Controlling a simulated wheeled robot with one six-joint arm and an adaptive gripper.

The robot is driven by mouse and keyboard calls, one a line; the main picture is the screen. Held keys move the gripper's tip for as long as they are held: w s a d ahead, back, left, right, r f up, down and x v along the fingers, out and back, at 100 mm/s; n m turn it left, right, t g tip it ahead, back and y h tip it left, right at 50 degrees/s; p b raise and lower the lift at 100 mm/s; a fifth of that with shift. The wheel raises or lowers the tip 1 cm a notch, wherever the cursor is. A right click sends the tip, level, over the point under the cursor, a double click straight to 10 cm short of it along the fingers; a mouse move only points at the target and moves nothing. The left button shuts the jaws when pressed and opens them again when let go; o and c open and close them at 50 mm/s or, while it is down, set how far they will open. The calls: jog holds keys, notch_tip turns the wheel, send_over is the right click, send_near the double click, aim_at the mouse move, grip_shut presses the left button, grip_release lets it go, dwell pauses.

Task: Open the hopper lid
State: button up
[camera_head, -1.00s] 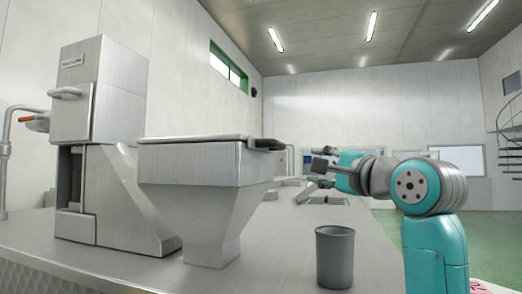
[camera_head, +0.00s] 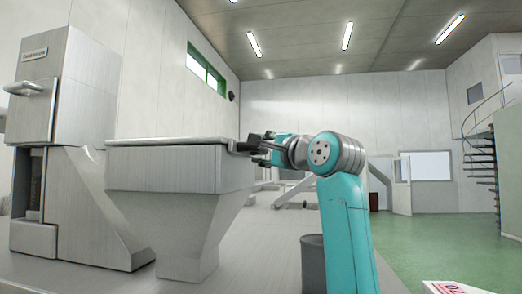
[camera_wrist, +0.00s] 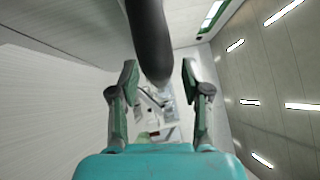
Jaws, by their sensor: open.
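The metal hopper (camera_head: 165,205) stands on the steel table in the head view. Its flat lid (camera_head: 165,140) lies level on the rim, closed. A dark handle (camera_head: 241,147) sticks out from the lid's right edge. My gripper (camera_head: 256,143) is at this handle and partly overlaps it in the picture. In the wrist view the handle (camera_wrist: 150,40) is a thick dark bar reaching between the two open fingers of my gripper (camera_wrist: 160,75). Gaps show on both sides of the bar, so the fingers are not closed on it.
A tall metal machine (camera_head: 72,150) stands left of the hopper. A grey bin (camera_head: 313,262) stands on the table (camera_head: 245,265), partly hidden behind my arm. Green floor (camera_head: 430,235) lies open to the right, with a spiral staircase (camera_head: 480,140) beyond.

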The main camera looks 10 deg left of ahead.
jog(key=shift+w+a, duration=0.3)
grip_shut()
jog(key=shift+r, duration=0.1)
